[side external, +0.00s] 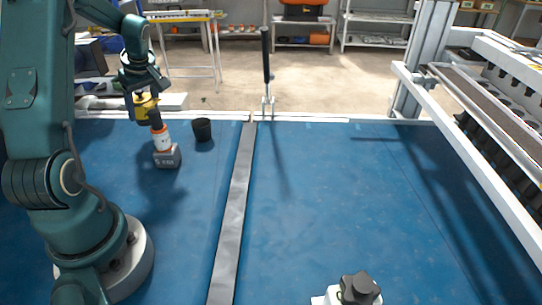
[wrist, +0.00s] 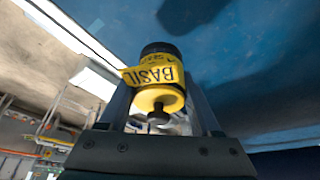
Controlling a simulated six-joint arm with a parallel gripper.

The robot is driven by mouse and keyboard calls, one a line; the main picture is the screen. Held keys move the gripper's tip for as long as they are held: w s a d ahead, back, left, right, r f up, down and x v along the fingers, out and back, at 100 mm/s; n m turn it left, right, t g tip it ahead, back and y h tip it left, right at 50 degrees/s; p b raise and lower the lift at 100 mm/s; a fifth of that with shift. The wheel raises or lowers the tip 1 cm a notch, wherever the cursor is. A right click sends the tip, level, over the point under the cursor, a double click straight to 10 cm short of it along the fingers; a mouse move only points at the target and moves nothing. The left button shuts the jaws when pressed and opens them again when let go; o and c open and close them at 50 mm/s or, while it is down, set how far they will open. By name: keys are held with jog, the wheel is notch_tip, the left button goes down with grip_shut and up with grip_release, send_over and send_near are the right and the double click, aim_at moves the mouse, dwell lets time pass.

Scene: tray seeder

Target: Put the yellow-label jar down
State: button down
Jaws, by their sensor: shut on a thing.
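The yellow-label jar (side external: 144,108) is at the back left in the side view, near the far edge of the blue table. In the wrist view the jar (wrist: 153,75) shows its yellow label reading "BASIL", a yellow end with a dark knob, and a dark far end. My gripper (side external: 143,94) is shut on the jar, with one finger on each side of it. Its fingers also show in the wrist view (wrist: 160,98). The jar's lower end is partly hidden in the side view, and I cannot tell whether it touches the table.
A black cup (side external: 202,130) stands to the right. A grey strip (side external: 235,200) divides the blue table (side external: 310,200); beyond it is wide clear space.

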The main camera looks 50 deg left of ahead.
aim_at(149, 124)
jog(key=shift+f, duration=2.5)
jog(key=shift+f, duration=0.1)
jog(key=shift+c, duration=0.4)
grip_release()
